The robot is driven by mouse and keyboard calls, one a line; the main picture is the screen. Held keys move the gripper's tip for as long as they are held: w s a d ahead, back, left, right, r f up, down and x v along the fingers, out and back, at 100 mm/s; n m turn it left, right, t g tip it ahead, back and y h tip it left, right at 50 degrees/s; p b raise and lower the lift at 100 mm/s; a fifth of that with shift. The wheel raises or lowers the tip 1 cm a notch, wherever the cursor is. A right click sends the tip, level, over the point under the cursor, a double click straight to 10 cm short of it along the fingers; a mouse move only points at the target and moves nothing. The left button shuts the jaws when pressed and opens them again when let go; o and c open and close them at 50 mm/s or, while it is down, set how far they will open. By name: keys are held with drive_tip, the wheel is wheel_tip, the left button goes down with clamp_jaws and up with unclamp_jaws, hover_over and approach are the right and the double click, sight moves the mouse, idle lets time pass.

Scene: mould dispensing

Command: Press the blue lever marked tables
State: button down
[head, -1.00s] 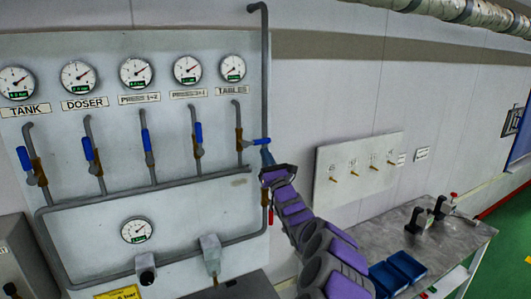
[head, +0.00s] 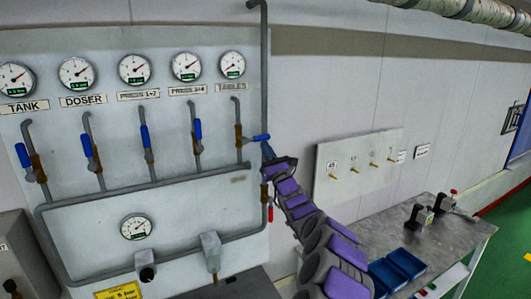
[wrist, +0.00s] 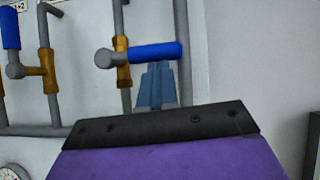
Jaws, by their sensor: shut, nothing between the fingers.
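The blue lever under the "TABLES" label (head: 232,87) lies level, pointing right from its brass valve (head: 239,140). This lever (head: 260,138) is also in the wrist view (wrist: 150,53), upper middle. My gripper (head: 267,150) is shut and empty, just below the lever's outer end. In the wrist view its grey-blue fingers (wrist: 157,80) point up under the lever's right half. Their tips seem very close to its underside; I cannot tell whether they touch.
Several other valves have upright or tilted blue levers, such as the one left of tables (head: 198,131). A tall grey pipe (head: 265,60) runs beside the panel. A red-handled valve (head: 270,212) sits below my gripper. A bench (head: 455,240) stands at right.

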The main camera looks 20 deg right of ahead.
drive_tip(key=shift+r+n, duration=0.15)
drive_tip(key=shift+n, duration=0.25)
drive_tip(key=a+r+n+g+y+p, duration=0.3)
drive_tip(key=r+n+g+y, duration=0.5)
drive_tip(key=n, duration=1.2)
drive_tip(key=shift+a+r+g+y+p, duration=0.15)
drive_tip(key=shift+r+g+y+p, duration=0.25)
drive_tip(key=shift+r, duration=0.3)
drive_tip(key=shift+s+a+r, duration=0.1)
drive_tip(key=shift+r, duration=0.05)
drive_tip(key=shift+s, duration=0.15)
